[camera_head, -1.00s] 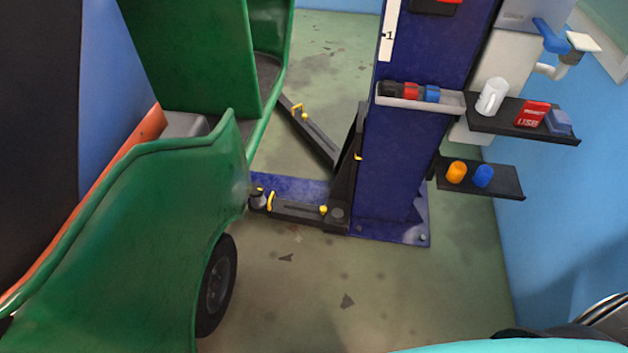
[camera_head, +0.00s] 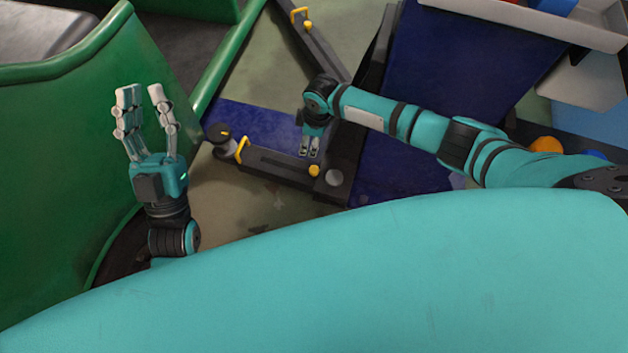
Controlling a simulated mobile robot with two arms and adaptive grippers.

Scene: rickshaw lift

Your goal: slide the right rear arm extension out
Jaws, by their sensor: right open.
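A dark lift arm (camera_head: 280,166) runs left from the foot of the blue lift column (camera_head: 445,60). It has a yellow handle (camera_head: 242,150) near its outer end, a round dark pad (camera_head: 218,133) at the tip and a yellow knob (camera_head: 314,170) near the column. A second dark arm (camera_head: 318,48) with a yellow handle (camera_head: 300,17) reaches up and left. My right gripper (camera_head: 309,153) is open, pointing down just above the first arm beside the knob; contact cannot be told. My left gripper (camera_head: 141,92) is open and empty, fingers up, in front of the green vehicle.
The green rickshaw body (camera_head: 60,180) fills the left side. A grey tray (camera_head: 545,22) sticks out at the upper right, with an orange object (camera_head: 545,145) below it. Bare floor (camera_head: 240,200) shows below the first arm. My teal body covers the bottom.

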